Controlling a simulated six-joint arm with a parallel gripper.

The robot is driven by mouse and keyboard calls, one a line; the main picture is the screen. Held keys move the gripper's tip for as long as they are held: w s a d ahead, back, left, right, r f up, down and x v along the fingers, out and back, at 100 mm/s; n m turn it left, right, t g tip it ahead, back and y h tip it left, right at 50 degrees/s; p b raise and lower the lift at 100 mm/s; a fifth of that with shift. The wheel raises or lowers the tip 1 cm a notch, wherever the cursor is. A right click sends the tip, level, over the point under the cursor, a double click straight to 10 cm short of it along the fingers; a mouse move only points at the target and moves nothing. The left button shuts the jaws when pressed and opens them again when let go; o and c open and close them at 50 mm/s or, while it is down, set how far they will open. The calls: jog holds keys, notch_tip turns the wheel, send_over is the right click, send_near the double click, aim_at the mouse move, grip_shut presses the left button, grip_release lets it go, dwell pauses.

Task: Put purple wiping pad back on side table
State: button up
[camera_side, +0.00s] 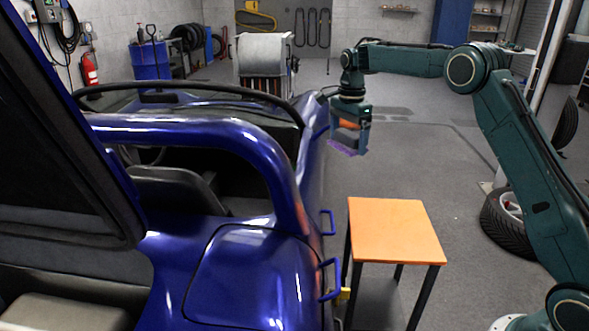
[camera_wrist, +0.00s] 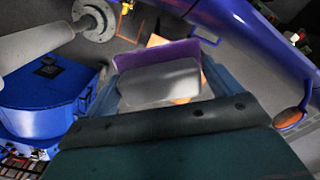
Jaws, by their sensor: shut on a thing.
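The purple wiping pad (camera_side: 342,148) is held at the lower end of my gripper (camera_side: 348,130), in the air beside the blue car's far door. In the wrist view the pad (camera_wrist: 170,52) shows as a purple strip behind a grey block, between the fingers of my gripper (camera_wrist: 160,85). The gripper is shut on it. The side table (camera_side: 398,232) has an orange top and dark legs. It stands in the near middle, below and nearer the side camera than the gripper. Its top is bare. An orange patch (camera_wrist: 157,41) past the pad may be the table.
The blue car (camera_side: 255,270) fills the left, with its door handles (camera_side: 328,222) sticking out close to the table's left side. A blue drum (camera_side: 150,60) stands at the back. The floor between gripper and table looks clear.

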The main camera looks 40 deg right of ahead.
jog(key=s+d+m, duration=0.4)
jog(key=s+d, duration=0.1)
jog(key=d, duration=0.8)
jog(key=m, duration=0.4)
send_over(400, 242)
notch_tip(400, 242, down, 20)
jog(key=shift+r, duration=0.2)
notch_tip(400, 242, down, 20)
jog(key=shift+r, duration=0.1)
jog(key=o, duration=0.6)
jog(key=shift+f, duration=0.2)
jog(key=shift+o, duration=0.4)
